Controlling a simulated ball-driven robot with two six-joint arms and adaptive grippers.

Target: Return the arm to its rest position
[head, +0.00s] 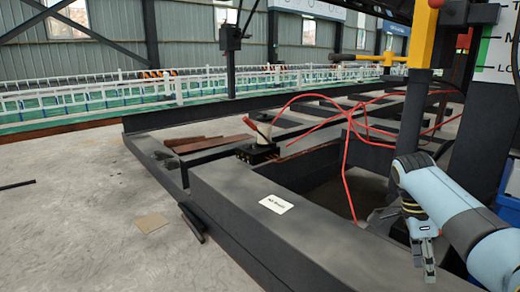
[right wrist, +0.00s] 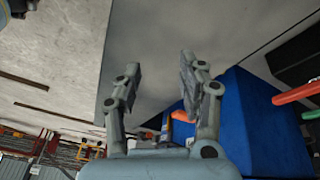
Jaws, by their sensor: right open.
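My right arm (head: 445,205) is light blue and grey and comes in at the lower right of the head view, bent at the elbow. My right gripper (head: 424,258) hangs pointing down beside the dark steel frame, at its right end. In the right wrist view the two jointed fingers of the gripper (right wrist: 158,75) stand apart with nothing between them. A plain grey surface shows behind the fingers. My left arm and left gripper are not in view.
A dark steel beam frame (head: 250,210) fills the middle, with a white label (head: 276,204) on it. Red cables (head: 350,120) loop over it. A yellow post (head: 421,38) stands near my right arm. A blue block (right wrist: 260,125) is beside the right finger. Open floor (head: 70,220) lies left.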

